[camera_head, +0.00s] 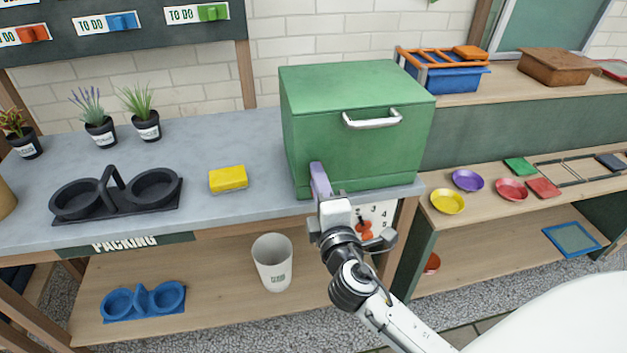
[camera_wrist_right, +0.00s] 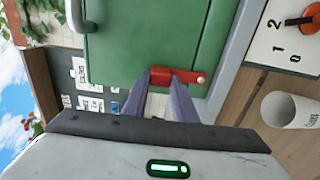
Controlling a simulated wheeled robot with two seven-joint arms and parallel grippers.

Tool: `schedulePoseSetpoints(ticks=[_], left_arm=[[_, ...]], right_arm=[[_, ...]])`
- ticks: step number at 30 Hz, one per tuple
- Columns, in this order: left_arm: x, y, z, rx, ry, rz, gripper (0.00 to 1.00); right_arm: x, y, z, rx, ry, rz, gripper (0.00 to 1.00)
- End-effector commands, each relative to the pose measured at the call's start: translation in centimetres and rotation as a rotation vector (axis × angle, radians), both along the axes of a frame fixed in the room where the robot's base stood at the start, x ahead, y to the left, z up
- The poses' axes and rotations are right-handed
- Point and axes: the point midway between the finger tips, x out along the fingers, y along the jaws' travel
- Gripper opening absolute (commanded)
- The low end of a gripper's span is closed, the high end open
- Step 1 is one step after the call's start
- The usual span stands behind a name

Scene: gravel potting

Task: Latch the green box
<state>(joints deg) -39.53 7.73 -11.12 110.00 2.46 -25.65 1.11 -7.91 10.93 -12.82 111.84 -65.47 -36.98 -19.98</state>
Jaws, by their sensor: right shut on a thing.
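The green box (camera_head: 357,122) stands on the grey worktop, with its lid down and a silver handle (camera_head: 372,119) on its front. In the right wrist view the box front (camera_wrist_right: 150,35) fills the top middle, and a red latch (camera_wrist_right: 190,76) lies on it near an edge. My right gripper (camera_head: 318,172) is at the lower left of the box front. In the wrist view its purple fingers (camera_wrist_right: 160,79) are at the free end of the red latch, shut on it. The latch is hidden behind the gripper in the head view. My left gripper is not in view.
A yellow sponge-like block (camera_head: 228,178), a black two-cup holder (camera_head: 117,194) and potted plants (camera_head: 146,124) stand left of the box. A white bin (camera_head: 272,262) is below the worktop. A dial panel (camera_wrist_right: 288,32) sits near the box's lower edge.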

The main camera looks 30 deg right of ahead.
Motion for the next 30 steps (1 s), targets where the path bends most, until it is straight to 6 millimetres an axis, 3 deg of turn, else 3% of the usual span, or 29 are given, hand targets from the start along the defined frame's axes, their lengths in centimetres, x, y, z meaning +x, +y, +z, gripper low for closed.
schedulePoseSetpoints(ticks=[5,6,9,20,30], left_arm=[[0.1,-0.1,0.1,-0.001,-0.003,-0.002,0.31],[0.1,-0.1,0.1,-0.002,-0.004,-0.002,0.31],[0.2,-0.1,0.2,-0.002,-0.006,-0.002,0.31],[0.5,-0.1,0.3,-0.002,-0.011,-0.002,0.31],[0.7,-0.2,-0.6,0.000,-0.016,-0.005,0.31]], right_arm=[[0.0,0.1,-0.1,-0.007,0.002,0.001,0.00],[0.0,0.1,-0.1,-0.007,0.002,0.001,0.26],[0.0,0.1,-0.1,-0.005,0.003,0.001,0.43],[-0.3,0.2,-0.1,-0.002,0.002,0.001,0.44],[-6.0,2.2,-0.4,-0.001,0.004,0.001,0.44]])
